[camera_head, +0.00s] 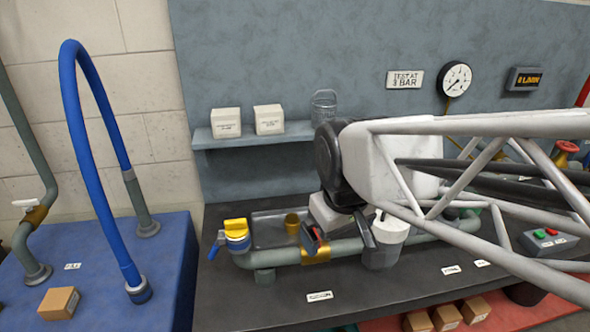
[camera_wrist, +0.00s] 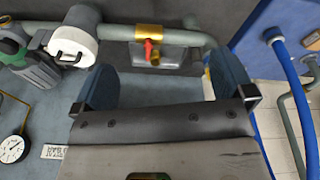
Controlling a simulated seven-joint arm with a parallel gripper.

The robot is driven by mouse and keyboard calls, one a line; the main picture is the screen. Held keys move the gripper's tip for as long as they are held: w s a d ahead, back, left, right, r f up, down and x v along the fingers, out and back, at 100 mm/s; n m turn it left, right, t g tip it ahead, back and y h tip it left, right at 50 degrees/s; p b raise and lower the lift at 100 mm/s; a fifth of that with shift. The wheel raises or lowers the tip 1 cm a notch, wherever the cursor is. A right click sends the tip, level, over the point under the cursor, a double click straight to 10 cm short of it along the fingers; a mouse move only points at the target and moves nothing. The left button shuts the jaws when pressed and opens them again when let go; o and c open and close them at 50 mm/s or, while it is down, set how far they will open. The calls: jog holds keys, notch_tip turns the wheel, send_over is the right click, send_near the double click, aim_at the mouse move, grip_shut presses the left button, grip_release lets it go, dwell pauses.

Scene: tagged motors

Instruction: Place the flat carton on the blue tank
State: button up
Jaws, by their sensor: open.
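The blue tank (camera_head: 105,247) stands at the left in the head view. A low brown carton (camera_head: 58,303) rests on its top near the front left; I cannot tell whether it is the flat carton. My gripper (camera_head: 342,243) is over the bench at the grey pipe, its fingers partly hidden by my arm. In the wrist view my gripper (camera_wrist: 165,78) is open, with its two dark blue fingers wide apart and nothing between them. A blue tank surface (camera_wrist: 252,50) shows at the right there.
A blue hose (camera_head: 75,110) arches above the tank. Two pale boxes (camera_head: 226,122) (camera_head: 269,119) stand on the wall shelf. Several brown cartons (camera_head: 446,317) sit low in front of the bench.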

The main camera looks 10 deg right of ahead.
jog(key=s+d+f+m, duration=0.1)
jog(key=s+d+m, duration=0.2)
jog(key=s, duration=0.2)
jog(key=shift+s+f, duration=0.4)
